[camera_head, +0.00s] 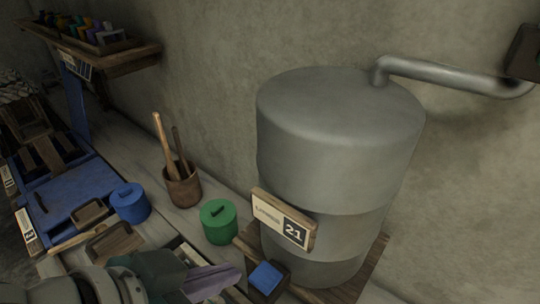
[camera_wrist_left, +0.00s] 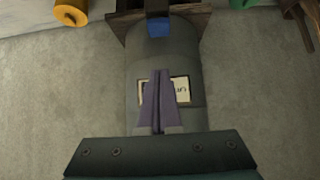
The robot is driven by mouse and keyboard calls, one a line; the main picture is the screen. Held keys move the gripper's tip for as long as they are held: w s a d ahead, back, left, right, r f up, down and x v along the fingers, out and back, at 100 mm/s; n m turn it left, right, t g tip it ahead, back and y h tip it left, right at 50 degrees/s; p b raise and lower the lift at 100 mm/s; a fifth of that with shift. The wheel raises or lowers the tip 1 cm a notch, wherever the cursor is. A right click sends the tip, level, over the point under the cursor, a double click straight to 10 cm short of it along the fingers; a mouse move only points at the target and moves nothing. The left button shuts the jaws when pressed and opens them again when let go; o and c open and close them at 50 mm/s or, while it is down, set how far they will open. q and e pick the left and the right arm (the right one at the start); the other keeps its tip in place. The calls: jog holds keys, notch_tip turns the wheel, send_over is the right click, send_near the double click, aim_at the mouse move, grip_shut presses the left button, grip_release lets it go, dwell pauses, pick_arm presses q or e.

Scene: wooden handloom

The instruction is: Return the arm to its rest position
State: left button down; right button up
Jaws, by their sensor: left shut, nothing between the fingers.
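My left arm comes in at the bottom of the head view. Its gripper (camera_head: 228,275) has purple fingers and points right, low in front of the bench. In the left wrist view the two fingers (camera_wrist_left: 159,75) lie together, shut, with nothing between them. There they overlap the framed sign on the grey tank (camera_wrist_left: 138,60); I cannot tell how far apart they are. My right gripper is not in view.
The large grey tank (camera_head: 335,130) bears a sign marked 21 (camera_head: 283,220). A blue block (camera_head: 265,277) lies below it. A green canister (camera_head: 218,222), a blue canister (camera_head: 130,203) and a brown pot (camera_head: 183,187) with sticks stand on the bench. A shelf (camera_head: 105,60) hangs upper left.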

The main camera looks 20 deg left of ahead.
pick_arm(q)
jog(key=shift+r, duration=0.1)
jog(key=s+a+r+n+g+y+p, duration=0.25)
jog(key=s+a+r+g, duration=0.35)
jog(key=s, duration=0.4)
notch_tip(320, 180, up, 19)
jog(key=p, duration=1.8)
jog(key=shift+d+f+t, duration=0.2)
jog(key=shift+d+t, duration=0.15)
jog(key=shift+t, duration=0.05)
jog(key=shift+m+y, duration=0.25)
